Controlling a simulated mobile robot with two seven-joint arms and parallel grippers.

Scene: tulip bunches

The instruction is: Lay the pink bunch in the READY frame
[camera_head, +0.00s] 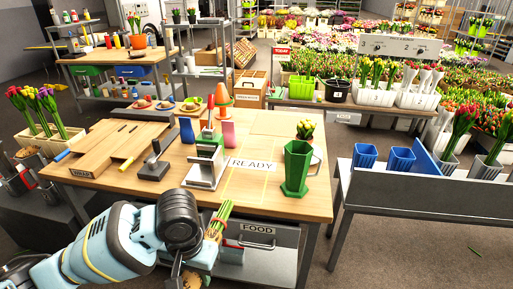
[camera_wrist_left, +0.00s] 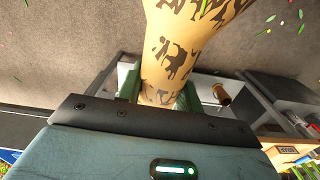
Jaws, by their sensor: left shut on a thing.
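My left gripper (camera_wrist_left: 160,97) is shut on a bunch in tan paper with dark brown patches (camera_wrist_left: 182,50), seen in the left wrist view. In the head view, green stem ends of the held bunch (camera_head: 224,211) stick up past my left wrist, in front of the table's near edge. Its blossoms are hidden, so I cannot tell their colour. The READY frame (camera_head: 250,184) is marked by thin yellow lines on the wooden table, beside the READY label (camera_head: 252,164), and looks empty. My right gripper is out of view.
A green hexagonal vase (camera_head: 296,168) stands at the table's right end. A metal stand with a green top (camera_head: 207,165) is left of the frame. A black-handled tool (camera_head: 154,165) and wooden wrap board (camera_head: 108,150) lie further left. A FOOD drawer (camera_head: 257,240) is below the edge.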

